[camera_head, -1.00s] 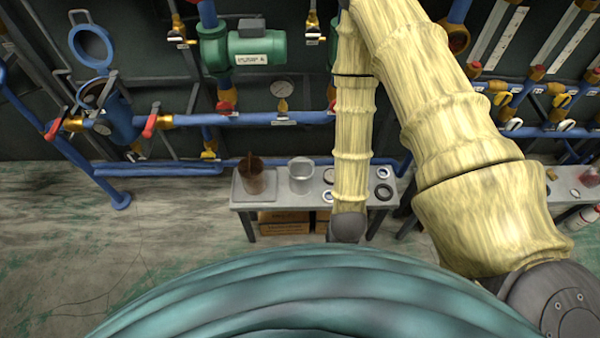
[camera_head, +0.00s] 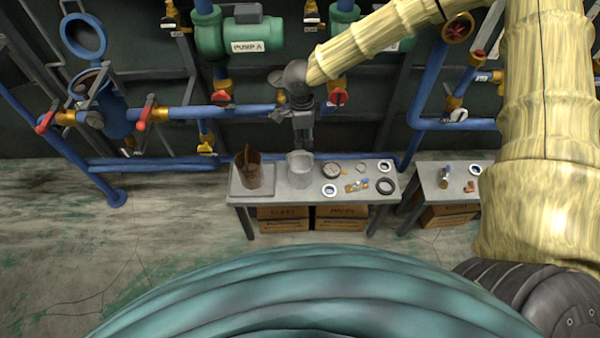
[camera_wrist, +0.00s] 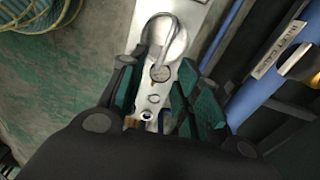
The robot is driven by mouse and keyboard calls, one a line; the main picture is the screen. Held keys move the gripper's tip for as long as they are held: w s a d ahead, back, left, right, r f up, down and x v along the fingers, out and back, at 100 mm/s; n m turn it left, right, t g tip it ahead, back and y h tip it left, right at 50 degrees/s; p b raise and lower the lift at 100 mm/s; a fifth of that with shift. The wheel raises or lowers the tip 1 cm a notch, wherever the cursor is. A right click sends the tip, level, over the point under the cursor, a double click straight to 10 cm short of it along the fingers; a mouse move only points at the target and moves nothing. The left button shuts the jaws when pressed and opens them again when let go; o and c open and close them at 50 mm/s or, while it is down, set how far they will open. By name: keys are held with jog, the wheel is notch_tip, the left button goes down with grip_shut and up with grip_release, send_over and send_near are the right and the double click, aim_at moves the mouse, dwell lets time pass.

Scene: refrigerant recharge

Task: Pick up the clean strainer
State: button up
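The clean strainer (camera_head: 300,172) is a light grey metal cylinder with a handle. It stands upright on the small grey bench (camera_head: 300,198), right of a rusty brown strainer (camera_head: 252,175) on a tray. My gripper (camera_head: 302,146) points down just above the clean strainer in the head view. In the wrist view the clean strainer (camera_wrist: 163,40) lies ahead, between and slightly beyond the fingertips. My gripper (camera_wrist: 157,66) is open there, with green-padded fingers apart and nothing held. I cannot tell its exact height above the strainer.
Several rings and small fittings lie on the bench's right half, including a dark ring (camera_head: 384,186). A second bench (camera_head: 430,203) stands to the right. Blue pipes (camera_head: 240,112) with red valve handles and a green pump (camera_head: 240,35) run behind. Floor is clear at the left.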

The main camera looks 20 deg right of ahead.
jog(key=shift+m, duration=0.3)
jog(key=shift+w+a+f, duration=0.1)
jog(key=shift+w+f, duration=0.05)
jog(key=shift+f, duration=1.45)
jog(key=shift+w+a+f, duration=0.1)
jog(key=shift+w+f, duration=0.1)
jog(key=shift+f, duration=1.45)
jog(key=shift+w+a+f, duration=0.1)
jog(key=shift+w+f, duration=0.05)
jog(key=shift+f, duration=1.45)
grip_shut()
